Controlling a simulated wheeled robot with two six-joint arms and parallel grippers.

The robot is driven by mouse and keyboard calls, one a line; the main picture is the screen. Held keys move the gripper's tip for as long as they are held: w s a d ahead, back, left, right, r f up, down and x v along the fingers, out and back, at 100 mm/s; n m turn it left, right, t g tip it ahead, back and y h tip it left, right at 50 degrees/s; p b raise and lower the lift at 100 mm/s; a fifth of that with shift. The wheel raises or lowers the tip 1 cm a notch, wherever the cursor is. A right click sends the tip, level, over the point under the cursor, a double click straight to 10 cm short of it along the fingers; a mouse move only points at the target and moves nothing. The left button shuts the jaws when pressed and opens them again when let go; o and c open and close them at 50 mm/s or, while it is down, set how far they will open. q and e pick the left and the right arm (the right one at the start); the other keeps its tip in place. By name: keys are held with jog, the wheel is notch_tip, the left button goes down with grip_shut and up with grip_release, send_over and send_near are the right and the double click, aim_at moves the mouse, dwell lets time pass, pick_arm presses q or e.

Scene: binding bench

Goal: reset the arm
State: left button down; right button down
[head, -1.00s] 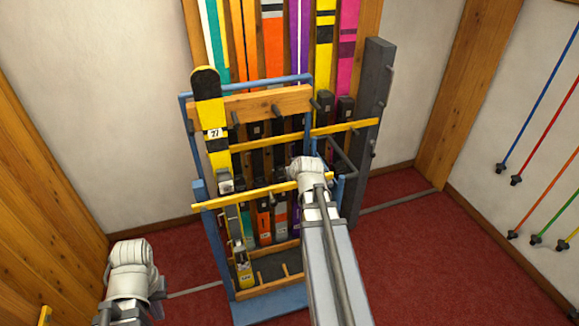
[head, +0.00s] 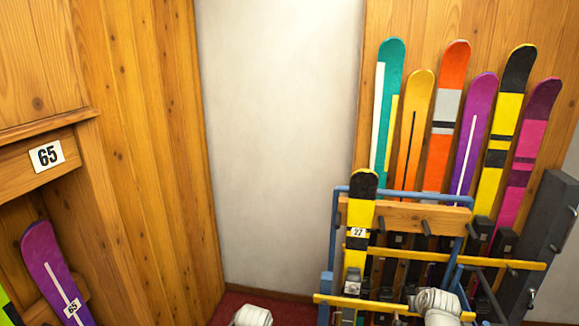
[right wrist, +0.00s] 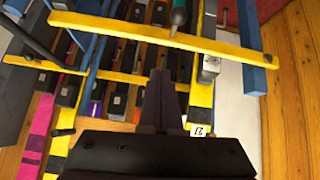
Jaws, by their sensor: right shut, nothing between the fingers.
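My right gripper (right wrist: 158,78) shows in the right wrist view with its two dark fingers together and nothing between them. It points at the ski rack and lies in front of the rack's yellow bar (right wrist: 165,38) in the picture; I cannot tell the gap. In the head view only a white joint of my right arm (head: 437,302) shows, at the bottom before the rack. A white part of my left arm (head: 251,316) shows at the bottom edge; the left gripper is out of frame.
A blue-framed rack (head: 333,240) holds a yellow-and-black ski numbered 27 (head: 356,250). Several coloured skis lean behind it, including a teal one (head: 390,65). A purple ski numbered 65 (head: 50,270) stands in a wooden cubby at left. Bare wall (head: 280,130) lies between.

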jog(key=a+f+n+g+y, duration=0.2)
jog(key=a+f, duration=0.1)
jog(key=a, duration=0.9)
jog(key=s+a+f+n+g, duration=0.1)
jog(key=s+a+n+g, duration=0.1)
jog(key=s+a, duration=0.5)
jog(key=s+a+f+n+g+h, duration=0.1)
jog(key=s+a+g, duration=0.3)
jog(key=s+a, duration=0.4)
jog(key=a+f, duration=0.1)
jog(key=a, duration=0.6)
jog(key=shift+n, duration=0.4)
